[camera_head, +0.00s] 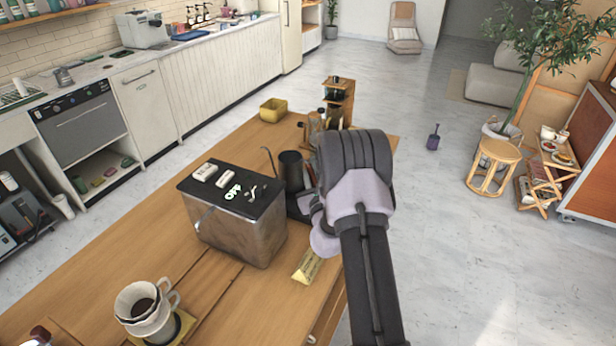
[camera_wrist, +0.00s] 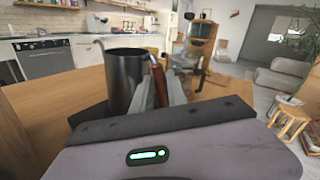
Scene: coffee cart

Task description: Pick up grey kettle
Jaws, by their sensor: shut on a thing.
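The grey kettle (camera_head: 291,170) is a dark grey, open-topped pot with a thin gooseneck spout, behind the metal machine on the wooden table. In the wrist view the kettle (camera_wrist: 125,75) stands upright just left of my fingers, with its brown handle between them. My gripper (camera_wrist: 163,86) is shut on the handle. In the head view my wrist and arm hide the fingers, the handle and part of the kettle. I cannot tell whether the kettle's bottom touches the dark base below it.
A metal box-shaped machine (camera_head: 240,225) with a black top stands close left of the kettle. A yellow packet (camera_head: 307,266) lies in front. A yellow container (camera_head: 273,109) and a wooden stand (camera_head: 345,97) are farther back. A white coffee dripper (camera_head: 141,300) is at the near left.

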